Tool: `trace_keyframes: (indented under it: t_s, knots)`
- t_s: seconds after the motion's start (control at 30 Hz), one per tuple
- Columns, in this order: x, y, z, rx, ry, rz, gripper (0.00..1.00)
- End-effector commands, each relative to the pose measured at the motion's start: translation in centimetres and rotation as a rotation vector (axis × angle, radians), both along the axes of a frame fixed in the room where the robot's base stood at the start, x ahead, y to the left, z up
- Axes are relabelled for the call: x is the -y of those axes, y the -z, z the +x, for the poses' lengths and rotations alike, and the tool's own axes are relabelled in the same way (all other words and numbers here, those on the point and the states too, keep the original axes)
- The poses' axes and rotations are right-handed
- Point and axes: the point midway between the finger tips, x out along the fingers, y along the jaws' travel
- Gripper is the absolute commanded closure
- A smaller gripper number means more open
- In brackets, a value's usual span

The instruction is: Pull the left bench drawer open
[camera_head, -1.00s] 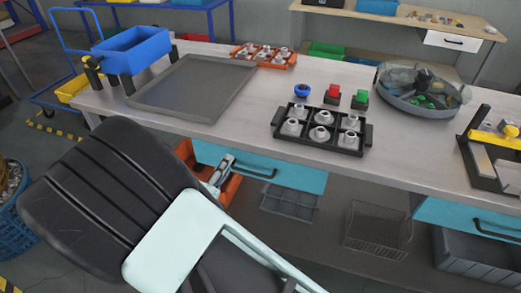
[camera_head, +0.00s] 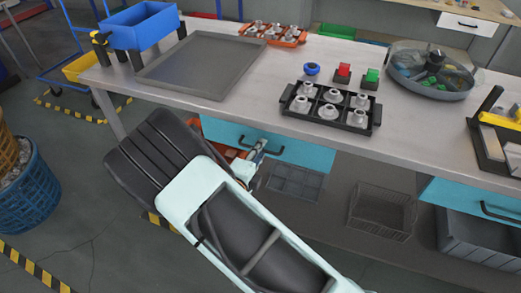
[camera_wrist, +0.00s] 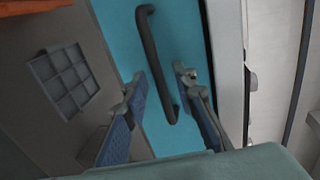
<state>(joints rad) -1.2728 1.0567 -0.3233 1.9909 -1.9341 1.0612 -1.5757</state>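The left bench drawer (camera_head: 300,152) is a teal front under the bench top, flush with the bench in the head view. Its dark bar handle (camera_wrist: 151,55) shows in the wrist view, running between my two fingers; it also shows in the head view (camera_head: 277,153). My gripper (camera_wrist: 160,76) is open, with one finger on each side of the handle and neither clearly touching it. How deep the handle lies between the fingers I cannot tell. In the head view my gripper (camera_head: 257,152) is in front of the drawer, partly hidden by my arm.
The bench top (camera_head: 240,112) holds a grey tray (camera_head: 200,68), a black rack of fittings (camera_head: 318,122) and a round bowl (camera_head: 430,75). A second teal drawer (camera_head: 455,196) is at right. A wire basket (camera_head: 382,212) sits below. A blue basket (camera_head: 32,195) stands on the floor at left.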

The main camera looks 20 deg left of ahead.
Motion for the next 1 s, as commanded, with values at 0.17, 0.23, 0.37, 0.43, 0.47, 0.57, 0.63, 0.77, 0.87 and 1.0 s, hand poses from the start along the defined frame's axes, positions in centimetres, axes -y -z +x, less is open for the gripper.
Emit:
trace_keyframes:
  t_s: [0.17, 0.23, 0.37, 0.43, 0.47, 0.57, 0.63, 0.77, 0.87, 1.0]
  knots:
    - [0.04, 0.13, 0.73, 0.001, -0.001, -0.001, 0.75]
    - [0.04, 0.13, 0.75, 0.001, -0.001, -0.001, 0.75]
    - [0.04, 0.12, 0.73, 0.001, -0.001, -0.001, 0.75]
    - [0.04, 0.12, 0.72, 0.001, -0.001, -0.001, 0.81]
    - [0.04, 0.12, 0.72, 0.001, -0.001, -0.001, 0.85]
    - [0.04, 0.12, 0.71, 0.001, -0.001, 0.0, 0.96]
    - [0.04, 0.12, 0.7, 0.001, -0.001, 0.0, 1.0]
    - [0.02, 0.11, 0.69, 0.001, -0.001, 0.0, 1.0]
    - [0.02, 0.11, 0.69, 0.001, -0.001, 0.0, 1.0]
    - [0.02, 0.11, 0.66, 0.001, -0.001, 0.0, 1.0]
